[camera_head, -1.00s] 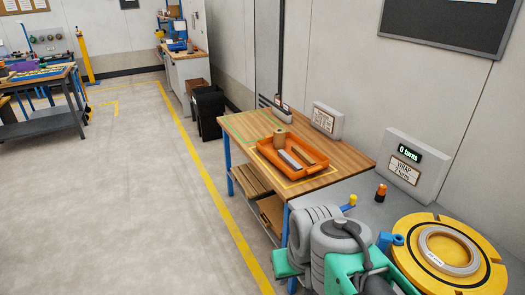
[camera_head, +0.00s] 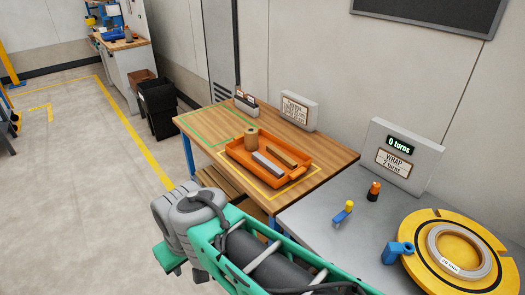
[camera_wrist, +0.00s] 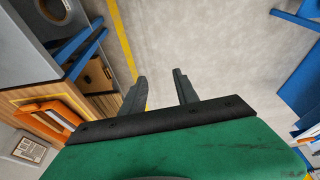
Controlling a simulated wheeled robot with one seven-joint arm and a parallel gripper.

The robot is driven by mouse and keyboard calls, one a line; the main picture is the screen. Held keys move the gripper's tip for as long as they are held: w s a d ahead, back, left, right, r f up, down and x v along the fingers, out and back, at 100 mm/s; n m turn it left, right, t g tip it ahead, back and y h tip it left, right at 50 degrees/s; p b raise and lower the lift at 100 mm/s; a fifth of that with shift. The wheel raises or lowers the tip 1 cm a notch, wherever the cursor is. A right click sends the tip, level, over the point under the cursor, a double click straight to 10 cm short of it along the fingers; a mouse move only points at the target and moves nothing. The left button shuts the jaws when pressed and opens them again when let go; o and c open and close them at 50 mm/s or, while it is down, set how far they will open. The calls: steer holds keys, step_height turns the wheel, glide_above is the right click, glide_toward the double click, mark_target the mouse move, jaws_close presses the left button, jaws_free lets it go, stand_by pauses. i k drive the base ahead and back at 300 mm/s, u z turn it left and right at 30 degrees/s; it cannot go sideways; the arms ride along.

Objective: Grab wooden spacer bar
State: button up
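The wooden spacer bar appears to be the brown bar (camera_head: 283,153) in the orange tray (camera_head: 299,174) on the wooden table, seen in the head view. It lies flat beside a grey bar (camera_head: 270,165). In the wrist view, part of an orange tray (camera_wrist: 45,118) shows at the left edge, and I cannot make out the bar there. My gripper (camera_wrist: 160,88) is open and empty in the wrist view, over bare floor and apart from the table. My gripper's fingers do not show in the head view.
The wooden table (camera_head: 330,152) adjoins a grey bench with a yellow turntable (camera_head: 425,270), a grey ring (camera_head: 458,250) and a yellow-topped blue piece (camera_head: 343,212). A sign box (camera_head: 299,110) stands behind the tray. Open floor lies left.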

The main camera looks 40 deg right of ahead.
mark_target(284, 159)
steer(key=z, duration=0.3)
steer(key=i, duration=1)
steer(key=z, duration=0.4)
